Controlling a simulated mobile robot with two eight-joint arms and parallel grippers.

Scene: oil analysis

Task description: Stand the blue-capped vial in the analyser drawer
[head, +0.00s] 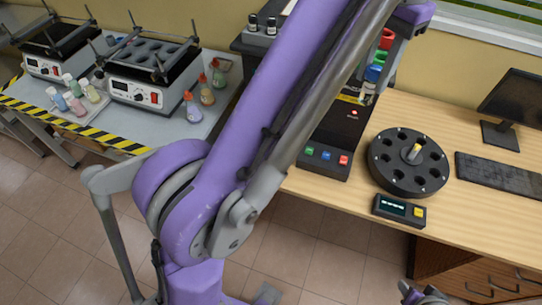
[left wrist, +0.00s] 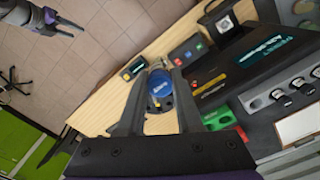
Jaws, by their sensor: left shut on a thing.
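The blue-capped vial (left wrist: 160,86) is between the two dark fingers of my left gripper (left wrist: 166,72), which is shut on it. In the left wrist view I look down on its blue cap; most of its body is hidden below the cap. In the head view my left arm crosses the picture and its hand is at the upper right, over the back of the desk. The black analyser (head: 334,138) has green, blue and red buttons at its front; my arm covers part of it. I cannot make out its drawer. My right gripper (head: 425,296) is low at the bottom edge, its fingers unclear.
A black round carousel (head: 380,172) stands right of the analyser, with a small display box (head: 399,211) in front. A keyboard (head: 500,174) and monitor (head: 514,102) are further right. A side table at left bears shakers and bottles.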

